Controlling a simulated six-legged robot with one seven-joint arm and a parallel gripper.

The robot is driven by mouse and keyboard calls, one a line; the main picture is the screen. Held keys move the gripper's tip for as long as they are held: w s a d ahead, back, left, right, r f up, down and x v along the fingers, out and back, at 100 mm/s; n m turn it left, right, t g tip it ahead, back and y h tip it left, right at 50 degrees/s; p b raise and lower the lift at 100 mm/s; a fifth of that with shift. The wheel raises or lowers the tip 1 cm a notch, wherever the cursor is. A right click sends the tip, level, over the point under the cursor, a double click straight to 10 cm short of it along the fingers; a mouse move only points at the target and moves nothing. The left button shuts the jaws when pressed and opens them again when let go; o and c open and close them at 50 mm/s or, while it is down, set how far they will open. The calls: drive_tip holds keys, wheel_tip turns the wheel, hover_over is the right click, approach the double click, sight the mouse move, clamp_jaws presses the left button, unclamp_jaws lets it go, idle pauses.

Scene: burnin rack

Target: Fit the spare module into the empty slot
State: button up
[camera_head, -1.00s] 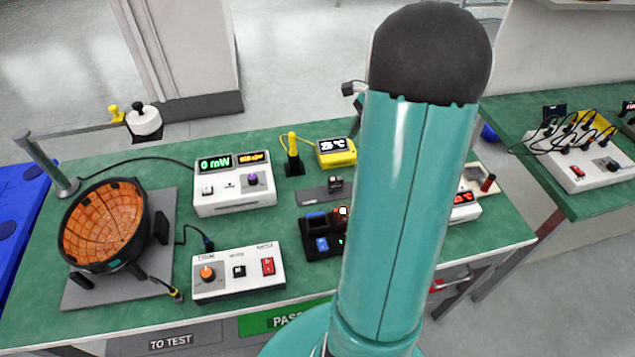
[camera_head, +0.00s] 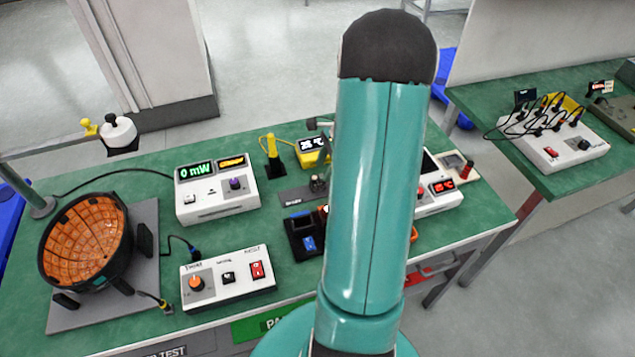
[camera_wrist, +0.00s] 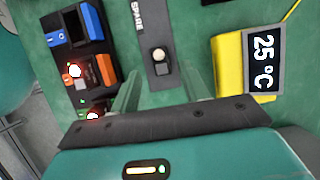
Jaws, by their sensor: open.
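The spare module (camera_wrist: 161,68) is a small dark block with a pale round top, on a grey plate marked SPARE (camera_wrist: 143,20). It also shows in the head view (camera_head: 318,184). In the wrist view my gripper (camera_wrist: 160,84) is open and empty. Its two fingers lie to the left and right of the module, with their tips close to it. I cannot tell their height above it. The black rack (camera_wrist: 78,55) is to the left, with blue (camera_wrist: 92,20) and orange (camera_wrist: 106,70) parts and red lights. A dark gap (camera_wrist: 75,32) shows between blue parts. My arm hides part of the rack (camera_head: 299,246) in the head view.
A yellow 25 °C meter (camera_wrist: 230,65) stands close to the right of the plate. In the head view, a power meter (camera_head: 215,200), a control box (camera_head: 228,292) and an orange-lined bowl (camera_head: 85,235) stand left. A second bench with a cabled box (camera_head: 562,150) is right.

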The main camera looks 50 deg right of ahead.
sight(319, 177)
drive_tip(key=x, duration=0.3)
drive_tip(key=shift+w+a+f, duration=0.15)
drive_tip(key=shift+a+f, duration=0.05)
drive_tip(key=shift+f, duration=0.05)
drive_tip(key=shift+c, duration=0.4)
clamp_jaws()
drive_tip(key=shift+r, duration=0.15)
